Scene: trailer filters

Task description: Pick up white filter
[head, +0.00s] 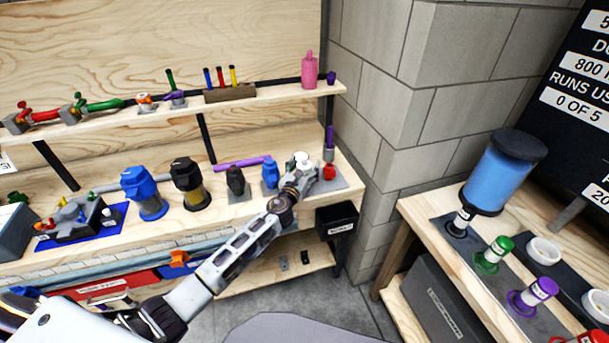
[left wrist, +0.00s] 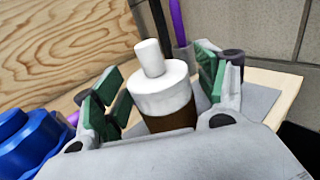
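The white filter (left wrist: 160,95) has a white stepped top and a brown lower part in the left wrist view. It stands upright between the green-padded fingers of my left gripper (left wrist: 155,92). The fingers are spread, with a visible gap on the left side; the right finger is close to it. In the head view the white filter (head: 303,159) shows as a white top at the right end of the lower shelf, partly hidden behind my left gripper (head: 302,178). My right gripper is not in view.
A blue filter (head: 270,173) stands just left, a red one (head: 329,170) just right. A purple bar (head: 240,163) lies behind. The upper shelf (head: 270,95) overhangs the back, and a block wall (head: 375,110) is at the right. A side table (head: 425,213) holds several items.

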